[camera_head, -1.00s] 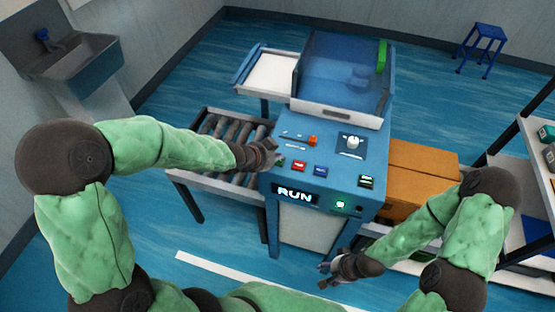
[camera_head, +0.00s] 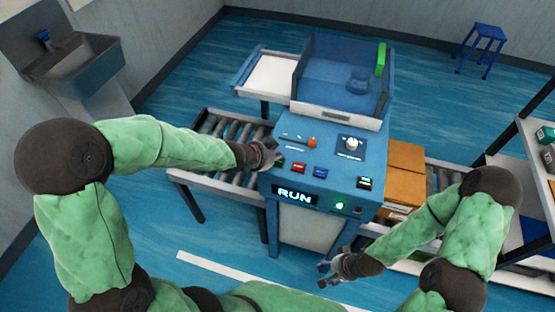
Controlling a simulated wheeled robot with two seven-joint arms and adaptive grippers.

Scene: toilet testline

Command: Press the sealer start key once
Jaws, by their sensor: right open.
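The blue sealer (camera_head: 325,225) stands at the centre with a sloped front panel. Its panel carries a red key (camera_head: 299,167), a blue key (camera_head: 320,173), an orange knob (camera_head: 312,142), a pale round knob (camera_head: 352,143) and a small dark-green key or display (camera_head: 364,183). The display (camera_head: 295,195) below reads RUN, and a green lamp (camera_head: 340,205) glows beside it. My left gripper (camera_head: 270,158) is at the panel's left edge, beside the red key; its fingers are too small to read, and contact is unclear. My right gripper (camera_head: 326,275) is open and empty, low in front of the sealer.
A roller conveyor (camera_head: 222,127) runs left of the sealer. An orange-brown carton (camera_head: 405,165) sits on its right side, with rollers (camera_head: 443,180) showing beyond. Shelving (camera_head: 530,190) stands at right, a sink (camera_head: 75,65) at upper left, a blue stool (camera_head: 483,45) at the back.

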